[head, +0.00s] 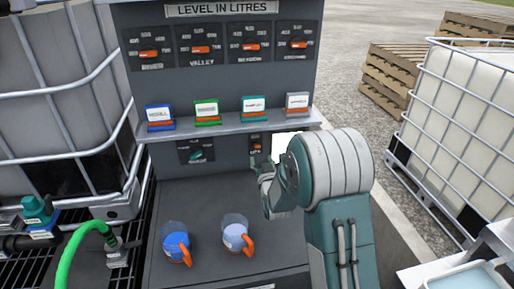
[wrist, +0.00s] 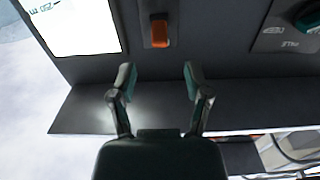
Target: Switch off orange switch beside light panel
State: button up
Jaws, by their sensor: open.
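The orange switch (wrist: 160,31) is on the dark grey panel in the wrist view, just beside the bright white light panel (wrist: 82,22). In the head view the switch (head: 257,148) shows small under the shelf, left of the lit panel (head: 287,143), which my arm partly covers. My gripper (wrist: 158,72) is open and empty in the wrist view, its two fingers pointing at the panel. The switch lies between and beyond the fingertips, apart from them.
A teal knob (head: 196,155) is left of the switch. A shelf (head: 225,126) with several coloured label blocks juts out above. Two jugs, one blue (head: 175,240) and one clearer (head: 235,235), stand on the lower counter. White caged totes (head: 60,95) (head: 465,110) flank the manifold.

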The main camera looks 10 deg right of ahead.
aim_at(257, 145)
jog(key=w, duration=0.8)
jog(key=shift+s, duration=0.1)
grip_shut()
